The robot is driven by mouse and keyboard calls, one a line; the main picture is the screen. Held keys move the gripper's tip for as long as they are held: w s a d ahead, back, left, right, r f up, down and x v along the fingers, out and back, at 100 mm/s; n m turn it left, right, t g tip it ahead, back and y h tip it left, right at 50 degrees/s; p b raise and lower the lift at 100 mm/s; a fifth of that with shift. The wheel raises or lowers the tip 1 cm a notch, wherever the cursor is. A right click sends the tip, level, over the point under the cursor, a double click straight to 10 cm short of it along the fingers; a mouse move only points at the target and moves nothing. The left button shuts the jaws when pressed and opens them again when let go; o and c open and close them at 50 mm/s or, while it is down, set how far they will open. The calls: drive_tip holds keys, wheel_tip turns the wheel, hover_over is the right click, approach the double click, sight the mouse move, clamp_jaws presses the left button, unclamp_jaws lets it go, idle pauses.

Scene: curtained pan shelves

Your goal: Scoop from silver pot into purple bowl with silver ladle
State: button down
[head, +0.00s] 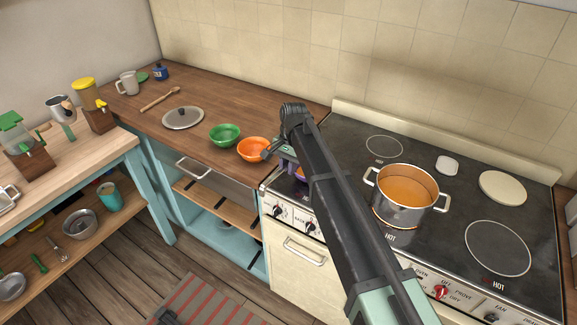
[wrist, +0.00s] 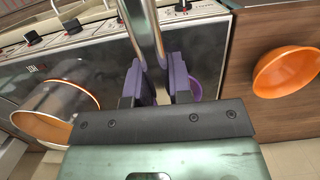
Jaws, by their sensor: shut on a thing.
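The silver pot (head: 401,214) stands on the stove with orange soup in it; it also shows at the left of the wrist view (wrist: 75,98). My gripper (wrist: 160,82), with purple finger pads, is shut on the silver ladle's handle (wrist: 147,35), which runs out at the top of the wrist view. The ladle's bowl is out of sight. Part of the purple bowl (wrist: 196,88) shows beyond the right finger, and a bit of purple (head: 300,174) shows beside my arm in the head view. My arm hides most of it. The gripper is left of the pot.
An orange bowl (head: 253,149) and a green bowl (head: 225,135) sit on the wooden counter left of the stove. A lid (head: 183,118) and a wooden spoon (head: 160,98) lie farther left. A round cream disc (head: 502,187) lies on the stove right of the pot.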

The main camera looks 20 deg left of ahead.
drive_tip(key=shift+s+d+f+y+b, duration=0.2)
drive_tip(key=shift+d+y+b, duration=0.1)
drive_tip(key=shift+y, duration=0.4)
drive_tip(key=shift+r+y, duration=0.1)
drive_tip(key=shift+y, duration=0.5)
drive_tip(key=shift+w+r, duration=0.1)
drive_tip(key=shift+r, duration=0.05)
drive_tip(key=shift+a, duration=0.1)
drive_tip(key=shift+f+t, duration=0.2)
drive_tip(key=shift+t, duration=0.1)
drive_tip(key=shift+d+f+y+b, duration=0.15)
drive_tip(key=shift+d+y+b, duration=0.05)
drive_tip(key=shift+y+b, duration=0.6)
drive_tip(key=shift+a+r+y, duration=0.1)
drive_tip(key=shift+r+y, duration=0.15)
drive_tip(key=shift+y, duration=0.45)
drive_tip(key=y+b, duration=0.2)
drive_tip(key=shift+m+t+y+b, duration=0.3)
drive_tip(key=shift+t+y+b, duration=0.05)
drive_tip(key=shift+t+y, duration=0.05)
drive_tip(key=shift+d+f+t+y+b, duration=0.1)
drive_tip(key=shift+t+y+b, duration=0.1)
drive_tip(key=shift+y+b, duration=0.6)
drive_tip(key=shift+d+f+t+y+b, duration=0.1)
drive_tip(key=shift+t+y+b, duration=0.1)
drive_tip(key=shift+y+b, duration=0.6)
